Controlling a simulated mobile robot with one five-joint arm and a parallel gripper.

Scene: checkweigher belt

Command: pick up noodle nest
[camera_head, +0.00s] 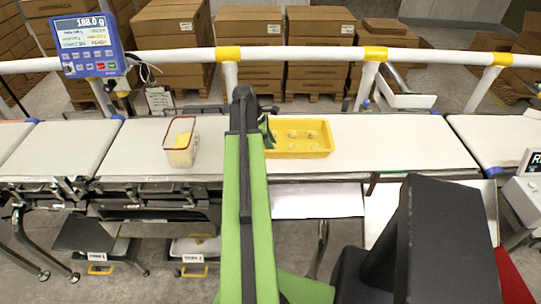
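A yellow tray (300,153) lies on the white belt, just right of my arm. Small pale round pieces, which look like noodle nests (292,134), sit inside it; a second one (312,134) is beside the first. My gripper (268,122) is at the far end of my green arm, at the tray's left end. The arm hides most of the gripper and the tray's left edge. I cannot see its fingertips clearly or whether it holds anything.
A clear container (181,143) with a red rim and yellow contents stands on the belt to the left. A white rail (300,54) with yellow joints runs behind the belt and carries a blue weighing display (88,44). The belt (390,145) right of the tray is clear.

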